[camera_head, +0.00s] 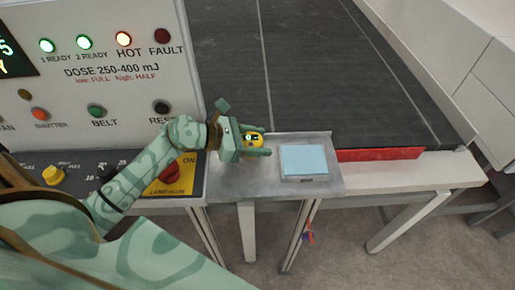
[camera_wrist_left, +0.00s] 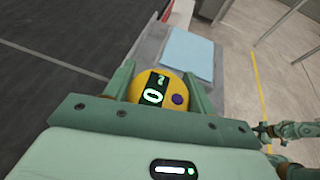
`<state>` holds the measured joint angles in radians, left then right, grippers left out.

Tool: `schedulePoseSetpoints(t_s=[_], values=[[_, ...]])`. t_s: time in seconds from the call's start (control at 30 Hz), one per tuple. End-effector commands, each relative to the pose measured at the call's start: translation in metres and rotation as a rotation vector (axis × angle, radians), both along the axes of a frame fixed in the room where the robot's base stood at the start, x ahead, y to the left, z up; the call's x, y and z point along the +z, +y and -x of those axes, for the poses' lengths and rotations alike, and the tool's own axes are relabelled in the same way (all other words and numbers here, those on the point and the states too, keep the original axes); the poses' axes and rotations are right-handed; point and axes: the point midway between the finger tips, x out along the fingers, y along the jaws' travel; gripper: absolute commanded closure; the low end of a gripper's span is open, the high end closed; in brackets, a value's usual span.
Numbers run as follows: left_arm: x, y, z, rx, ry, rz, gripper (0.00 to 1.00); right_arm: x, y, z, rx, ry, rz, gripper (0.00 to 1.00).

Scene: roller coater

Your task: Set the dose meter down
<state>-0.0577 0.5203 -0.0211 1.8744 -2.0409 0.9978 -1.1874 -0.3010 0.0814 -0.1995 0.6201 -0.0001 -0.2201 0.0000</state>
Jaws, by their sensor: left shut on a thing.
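The dose meter (camera_head: 252,139) is a round yellow puck with a dark display strip. My left gripper (camera_head: 256,147) is shut on it, over the left part of a grey metal shelf. In the left wrist view the dose meter (camera_wrist_left: 160,92) sits between the two green fingers (camera_wrist_left: 162,95), its display showing digits and a dark purple button beside it. I cannot tell whether it touches the shelf. The shelf (camera_head: 327,146) carries a light blue pad (camera_head: 304,159) to the right of the gripper. The right gripper is not seen in the head view.
The control panel (camera_head: 90,80) with lit lamps stands at the left. Below it are a yellow knob (camera_head: 54,176) and a red lamp switch on a yellow plate (camera_head: 186,163). A dark conveyor belt (camera_head: 300,70) runs behind the shelf, with a red strip (camera_head: 380,154) at its edge.

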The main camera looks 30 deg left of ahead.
Motion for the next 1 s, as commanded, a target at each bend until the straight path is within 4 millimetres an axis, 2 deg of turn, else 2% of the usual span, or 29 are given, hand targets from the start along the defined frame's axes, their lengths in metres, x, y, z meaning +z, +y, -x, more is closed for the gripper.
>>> schedulePoseSetpoints(t_s=[0.03,0.17,0.53,0.57,0.63,1.0], values=[[-0.01,-0.001,0.001,0.003,0.006,0.007,0.74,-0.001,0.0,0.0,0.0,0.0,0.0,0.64],[-0.025,-0.001,0.001,0.001,0.004,0.005,0.74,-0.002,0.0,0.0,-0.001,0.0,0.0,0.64],[-0.03,0.0,0.002,0.0,0.002,0.002,0.74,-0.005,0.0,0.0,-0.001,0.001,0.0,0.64],[-0.031,0.0,0.002,0.0,0.003,0.001,0.42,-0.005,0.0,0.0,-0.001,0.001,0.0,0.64],[-0.03,-0.001,0.002,0.0,0.002,0.002,0.23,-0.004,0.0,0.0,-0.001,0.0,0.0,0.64],[-0.025,0.002,0.004,0.001,0.003,0.0,0.23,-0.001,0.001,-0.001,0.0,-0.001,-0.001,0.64]])
